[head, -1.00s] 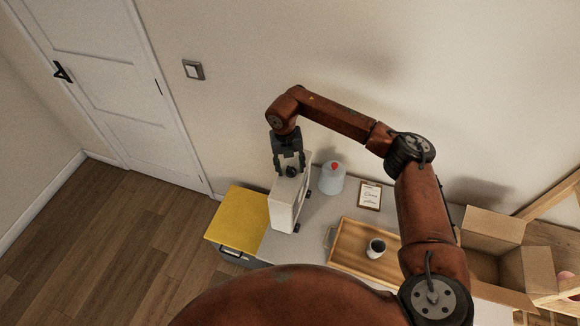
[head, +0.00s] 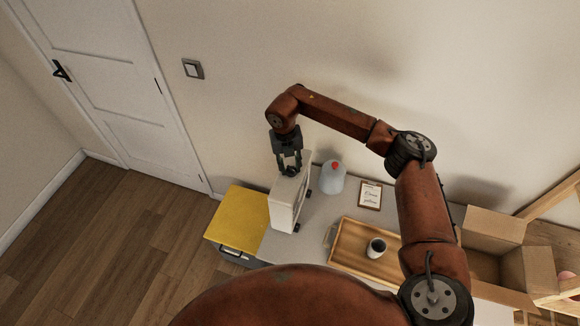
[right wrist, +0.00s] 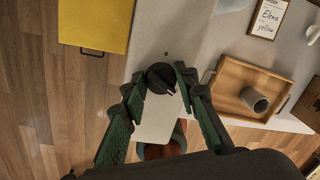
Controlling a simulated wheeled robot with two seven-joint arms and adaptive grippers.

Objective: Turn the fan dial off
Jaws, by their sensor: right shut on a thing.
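The fan (head: 284,205) is a pale, box-shaped unit standing upright at the left part of the grey table. Its black dial (right wrist: 161,77) is on top and shows between my right fingers in the right wrist view. My right gripper (head: 290,170) reaches down over the fan's top from above. It also shows in the right wrist view (right wrist: 158,84), with its green-padded fingers on both sides of the dial, shut on it. The dial's markings cannot be read. My left gripper is not in view.
A yellow-topped box (head: 238,215) is left of the fan. A pale jar with a red top (head: 332,178) and a clipboard (head: 370,195) are to the right. A wooden tray (head: 350,257) holds a grey cup (head: 376,248). An open cardboard box (head: 495,240) is farther right.

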